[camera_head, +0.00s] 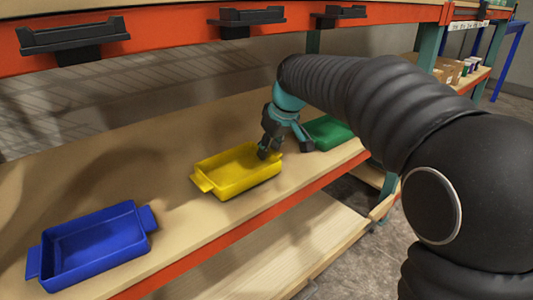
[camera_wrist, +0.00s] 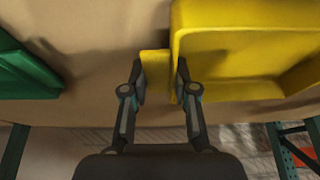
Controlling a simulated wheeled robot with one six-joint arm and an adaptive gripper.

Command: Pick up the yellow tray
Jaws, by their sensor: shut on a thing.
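The yellow tray (camera_head: 238,173) sits on the wooden shelf board between the blue and the green trays. It has a flat handle at each short end. My gripper (camera_head: 274,152) is at its right end in the head view, at the handle beside the green tray. In the wrist view the yellow tray (camera_wrist: 245,52) fills the upper right, and its handle (camera_wrist: 155,62) lies between the two fingers of my gripper (camera_wrist: 160,80). The fingers are closed on that handle. The tray looks empty and level, and I cannot tell any gap under it.
A blue tray (camera_head: 95,248) stands at the front left. A green tray (camera_head: 328,131) stands just right of my gripper, partly hidden by my arm. An orange beam (camera_head: 180,40) with black holders runs above the shelf. Bare shelf board (camera_head: 165,170) lies between the blue and yellow trays.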

